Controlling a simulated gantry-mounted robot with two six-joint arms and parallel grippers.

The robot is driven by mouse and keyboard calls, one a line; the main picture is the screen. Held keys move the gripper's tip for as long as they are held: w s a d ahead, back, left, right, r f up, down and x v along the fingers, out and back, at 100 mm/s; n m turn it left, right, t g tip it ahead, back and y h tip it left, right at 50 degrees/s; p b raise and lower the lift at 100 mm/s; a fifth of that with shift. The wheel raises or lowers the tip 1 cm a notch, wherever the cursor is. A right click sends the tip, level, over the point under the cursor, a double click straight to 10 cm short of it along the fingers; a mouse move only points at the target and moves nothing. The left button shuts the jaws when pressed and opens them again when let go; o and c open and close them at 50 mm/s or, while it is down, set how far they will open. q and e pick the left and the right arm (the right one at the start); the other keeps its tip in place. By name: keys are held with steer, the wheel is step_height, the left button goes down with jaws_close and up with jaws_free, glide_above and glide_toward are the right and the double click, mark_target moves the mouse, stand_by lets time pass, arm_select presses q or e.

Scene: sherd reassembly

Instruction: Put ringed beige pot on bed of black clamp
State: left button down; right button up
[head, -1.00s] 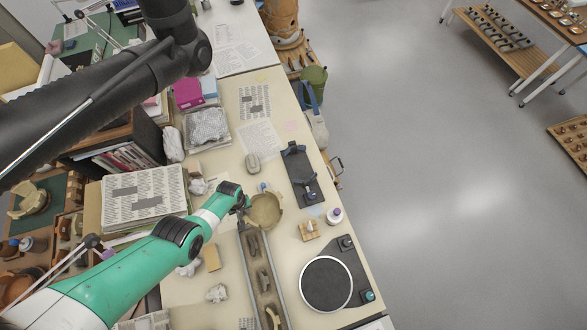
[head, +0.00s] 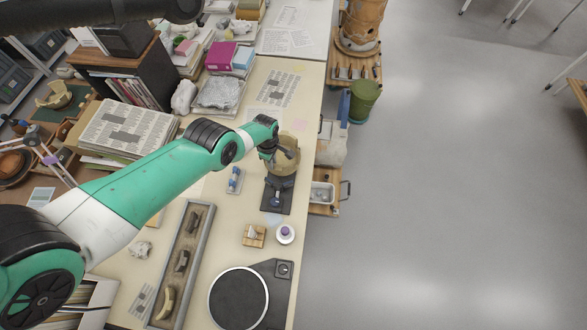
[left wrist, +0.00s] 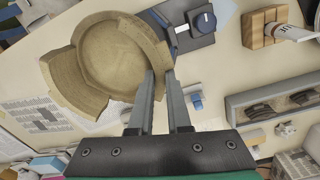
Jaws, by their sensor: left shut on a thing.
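The ringed beige pot (head: 287,160) is a broken bowl-like vessel with an uneven rim. It also shows in the left wrist view (left wrist: 112,55). My left gripper (head: 278,150) is shut on its wall; the two fingers (left wrist: 160,78) pinch the rim in the left wrist view. The black clamp (head: 277,197) lies on the table, and its near end with a blue knob also shows in the left wrist view (left wrist: 202,22). The pot is over the clamp's far part and hides it. I cannot tell whether they touch. My right gripper is out of view.
A small blue-handled tool (head: 235,180) lies left of the clamp. A wooden block (head: 254,236), a purple-topped jar (head: 285,234) and a black turntable (head: 238,299) stand nearer. A long tray (head: 207,222) holds several sherds. The table's right edge is close to the clamp.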

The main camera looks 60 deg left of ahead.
arm_select(q)
steer(key=shift+s+a+f+b, duration=0.1)
steer(key=shift+a+f+b, duration=0.1)
steer(key=shift+f+b, duration=0.15)
step_height(320, 180, down, 10)
steer(key=b, duration=0.9)
steer(key=shift+r, duration=0.45)
steer(key=shift+f, duration=0.15)
steer(key=c, duration=0.9)
jaws_free()
steer(key=shift+o, duration=0.2)
step_height(320, 180, up, 12)
steer(key=p, duration=1.2)
steer(key=shift+s+d, duration=0.1)
